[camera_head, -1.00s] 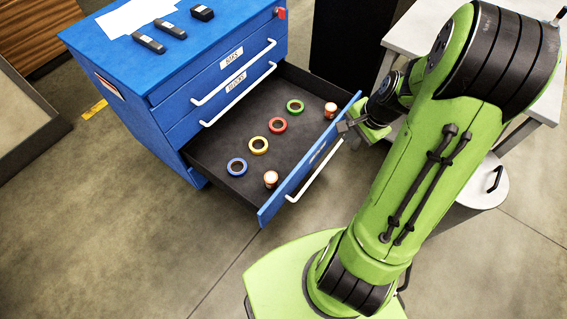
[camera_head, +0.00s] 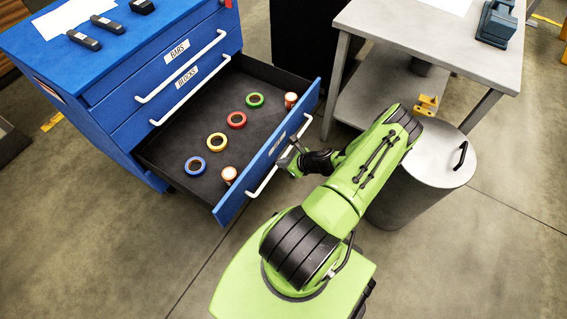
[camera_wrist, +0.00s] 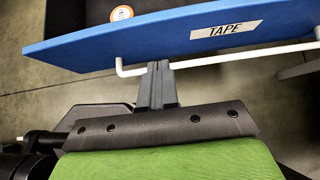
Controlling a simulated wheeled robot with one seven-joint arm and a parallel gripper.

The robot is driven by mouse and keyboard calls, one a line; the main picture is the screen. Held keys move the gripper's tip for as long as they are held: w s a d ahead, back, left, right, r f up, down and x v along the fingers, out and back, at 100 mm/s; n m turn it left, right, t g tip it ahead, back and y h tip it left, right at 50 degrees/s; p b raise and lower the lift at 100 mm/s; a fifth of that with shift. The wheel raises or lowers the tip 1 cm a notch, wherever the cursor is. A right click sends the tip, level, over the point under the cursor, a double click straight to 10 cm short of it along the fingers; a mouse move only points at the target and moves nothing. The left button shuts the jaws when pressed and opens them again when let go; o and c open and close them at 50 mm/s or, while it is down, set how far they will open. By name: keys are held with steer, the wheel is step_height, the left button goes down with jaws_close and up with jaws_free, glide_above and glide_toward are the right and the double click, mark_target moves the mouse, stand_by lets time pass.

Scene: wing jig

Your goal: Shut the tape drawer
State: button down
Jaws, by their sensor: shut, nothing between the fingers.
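The tape drawer (camera_head: 283,139) is the open bottom drawer of the blue cabinet (camera_head: 112,82). It is pulled well out and holds several colored tape rolls, among them a red one (camera_head: 236,120), and two orange-and-white rolls. Its blue front, with a "TAPE" label (camera_wrist: 226,29) and a white bar handle (camera_wrist: 240,56), faces me in the wrist view. My gripper (camera_head: 290,156) is shut and empty at the outer side of the drawer front, by the handle. In the wrist view its fingertips (camera_wrist: 156,66) overlap the handle; I cannot tell whether they touch it.
A grey table (camera_head: 424,38) stands at the right, with a lidded metal bin (camera_head: 428,170) in front of it. The "BARS" and "BLOCKS" drawers above are shut. Dark handled pieces (camera_head: 84,40) lie on the cabinet top. Floor is clear at the lower left.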

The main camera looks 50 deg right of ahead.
mark_target(260, 159)
steer(key=w+f, duration=0.1)
steer(key=w, duration=0.1)
steer(key=w+f+b, duration=0.1)
steer(key=w, duration=0.1)
steer(key=w+f+b, duration=0.1)
steer(key=w, duration=0.1)
steer(key=shift+w+a+f, duration=0.25)
steer(key=shift+w+a, duration=0.05)
steer(key=shift+w, duration=0.45)
steer(key=shift+r, duration=0.1)
